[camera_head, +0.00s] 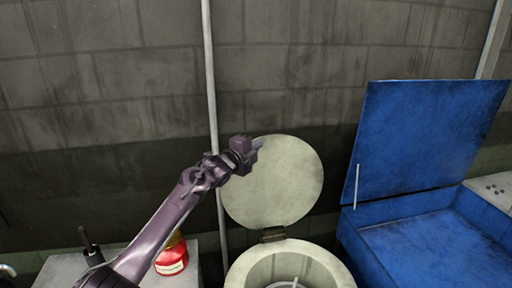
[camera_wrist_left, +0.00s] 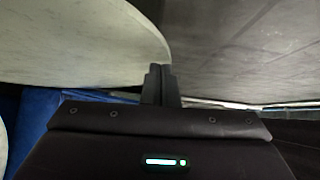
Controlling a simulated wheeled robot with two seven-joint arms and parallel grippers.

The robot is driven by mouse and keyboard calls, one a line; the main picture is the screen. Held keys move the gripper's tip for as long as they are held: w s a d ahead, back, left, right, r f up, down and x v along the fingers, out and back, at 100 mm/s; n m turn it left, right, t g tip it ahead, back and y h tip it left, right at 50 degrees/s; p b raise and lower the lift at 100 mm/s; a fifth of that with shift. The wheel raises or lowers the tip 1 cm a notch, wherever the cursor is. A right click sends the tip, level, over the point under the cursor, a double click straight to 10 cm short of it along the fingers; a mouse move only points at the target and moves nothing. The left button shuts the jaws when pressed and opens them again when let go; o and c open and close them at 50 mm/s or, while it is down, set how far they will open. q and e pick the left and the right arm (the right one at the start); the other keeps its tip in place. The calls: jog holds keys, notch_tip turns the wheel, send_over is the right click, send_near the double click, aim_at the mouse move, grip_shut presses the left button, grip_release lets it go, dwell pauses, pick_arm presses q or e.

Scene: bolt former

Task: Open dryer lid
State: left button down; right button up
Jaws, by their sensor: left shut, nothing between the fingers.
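The dryer lid (camera_head: 278,182) is a round, pale disc standing upright on a hinge (camera_head: 272,234) at the back of the dryer (camera_head: 240,272). The dryer's round mouth is uncovered, and its inside shows. My left gripper (camera_head: 259,143) is at the lid's upper left edge, shut and empty. In the left wrist view the shut fingers (camera_wrist_left: 161,84) are close beside the pale curved edge of the lid (camera_wrist_left: 80,45); I cannot tell whether they touch it. My right gripper is not in view.
A blue box (camera_head: 400,220) with its lid raised (camera_head: 428,135) stands right of the dryer. A red container (camera_head: 172,258) sits on a pale surface (camera_head: 60,268) at the lower left. A vertical pipe (camera_head: 210,80) runs along the block wall behind my left arm.

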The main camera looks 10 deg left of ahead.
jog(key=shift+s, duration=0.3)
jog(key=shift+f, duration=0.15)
